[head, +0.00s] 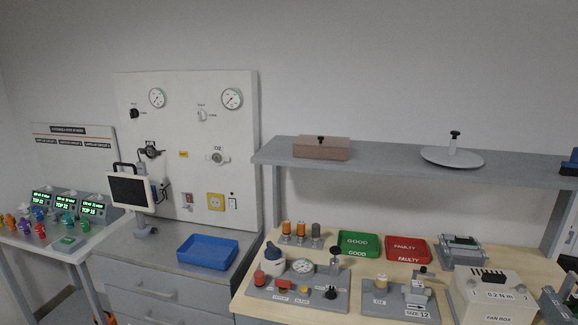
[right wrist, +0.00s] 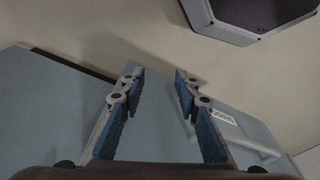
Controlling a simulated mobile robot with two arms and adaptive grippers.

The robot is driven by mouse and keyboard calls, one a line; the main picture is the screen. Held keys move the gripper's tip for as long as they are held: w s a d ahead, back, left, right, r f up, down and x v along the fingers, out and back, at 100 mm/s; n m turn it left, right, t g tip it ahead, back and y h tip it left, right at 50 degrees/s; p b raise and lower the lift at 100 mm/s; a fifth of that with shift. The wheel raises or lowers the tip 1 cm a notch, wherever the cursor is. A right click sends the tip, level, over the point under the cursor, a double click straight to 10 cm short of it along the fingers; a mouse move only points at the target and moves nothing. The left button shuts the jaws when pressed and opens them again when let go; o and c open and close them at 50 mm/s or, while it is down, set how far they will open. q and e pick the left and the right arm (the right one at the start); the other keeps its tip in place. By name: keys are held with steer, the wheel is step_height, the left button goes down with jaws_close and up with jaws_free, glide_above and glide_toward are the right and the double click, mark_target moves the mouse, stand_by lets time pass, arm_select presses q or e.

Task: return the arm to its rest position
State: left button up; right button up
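My right gripper (right wrist: 160,76) shows in the right wrist view, with its two blue-padded fingers spread apart and nothing between them. Past the fingers is a grey-blue panel (right wrist: 70,110) with a handle and a small white label (right wrist: 222,115) on it. Neither arm and neither gripper shows in the head view. My left gripper is in no view.
In the head view a wooden bench holds a green GOOD tray (head: 360,243), a red FAULTY tray (head: 407,249) and test devices. A grey shelf (head: 390,172) spans above it. A blue tray (head: 207,251) lies on the grey drawer cabinet. A dark-topped object (right wrist: 255,15) is at the wrist view's upper right.

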steer(key=s+d+f+g, duration=0.1)
steer(key=s+d+f, duration=0.1)
steer(key=s+f, duration=1)
steer(key=s, duration=0.3)
steer(key=shift+s+d+f, duration=0.25)
steer(key=shift+d+f, duration=0.1)
steer(key=shift+d, duration=0.05)
